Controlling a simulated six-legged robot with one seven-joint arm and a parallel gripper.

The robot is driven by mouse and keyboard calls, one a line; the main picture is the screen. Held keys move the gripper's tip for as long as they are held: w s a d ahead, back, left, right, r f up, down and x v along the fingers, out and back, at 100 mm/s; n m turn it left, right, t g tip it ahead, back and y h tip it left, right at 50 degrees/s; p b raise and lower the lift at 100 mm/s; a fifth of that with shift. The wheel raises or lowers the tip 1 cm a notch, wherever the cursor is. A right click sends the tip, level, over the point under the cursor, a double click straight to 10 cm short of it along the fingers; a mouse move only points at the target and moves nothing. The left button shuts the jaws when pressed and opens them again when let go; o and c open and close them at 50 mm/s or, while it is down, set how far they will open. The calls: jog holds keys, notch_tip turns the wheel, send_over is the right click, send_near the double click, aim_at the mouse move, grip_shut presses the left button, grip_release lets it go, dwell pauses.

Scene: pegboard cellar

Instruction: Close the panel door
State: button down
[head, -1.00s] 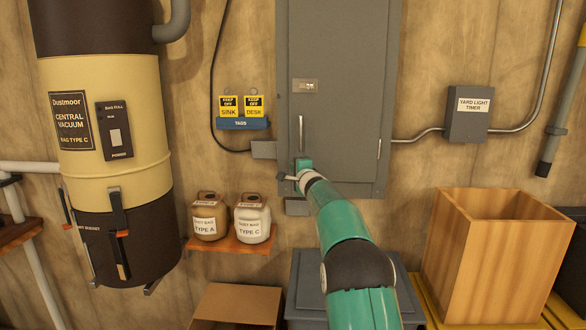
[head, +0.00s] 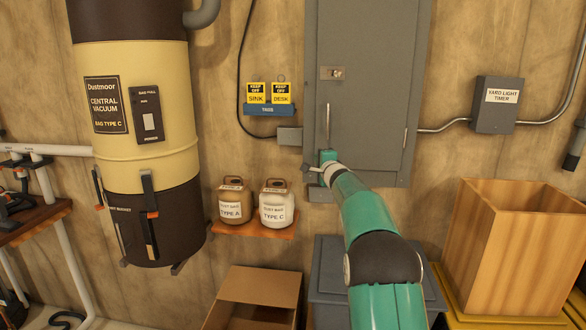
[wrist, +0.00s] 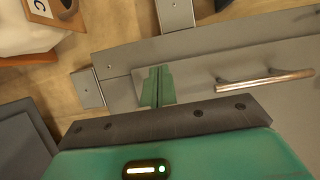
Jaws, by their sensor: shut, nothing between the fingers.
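The panel door (head: 375,110) is the tall grey door of the wall cabinet, with a small latch plate (head: 331,73) and a vertical bar handle (head: 328,125) near its left edge. It looks flush with the cabinet in the head view, and I see no clear gap. My gripper (head: 327,158) is at the door's lower left, just below the handle. In the wrist view my gripper's green fingers (wrist: 156,86) are together and empty, beside the handle (wrist: 265,80) and not around it. The fingers are at or very near the door face; I cannot tell whether they touch.
A blue tag holder (head: 268,109) and a shelf with two dust bag jugs (head: 256,227) are left of the cabinet. A central vacuum (head: 135,130) hangs further left. A yard light timer box (head: 496,104) is to the right. A wooden box (head: 500,255) stands below right.

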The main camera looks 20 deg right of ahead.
jog(key=s+a+r+n+g+y, duration=0.1)
jog(key=s+a+r+n+y, duration=0.25)
jog(key=s+a, duration=0.55)
jog(key=s+a+r+n+g+y, duration=0.1)
jog(key=s+a+r+n+y, duration=0.2)
jog(key=s+a, duration=0.6)
jog(key=s+a+f+n+g+y, duration=0.2)
jog(key=s+a+n+g, duration=0.35)
jog(key=s+a, duration=0.7)
jog(key=s+d+f+n+g+h, duration=0.1)
jog(key=s+f+n+h, duration=0.1)
jog(key=s+f, duration=0.3)
jog(key=s+d+f+n+g+h, duration=0.2)
jog(key=s+f, duration=0.3)
jog(key=s, duration=0.9)
jog(key=s+d+f+n+g+h, duration=0.1)
jog(key=s+d+f+n+h, duration=0.1)
jog(key=s+f, duration=0.3)
jog(key=s+h, duration=0.1)
jog(key=s, duration=0.3)
jog(key=shift+s+d+f+n+g, duration=0.25)
jog(key=shift+s+f+n+g, duration=0.1)
jog(key=shift+n, duration=0.05)
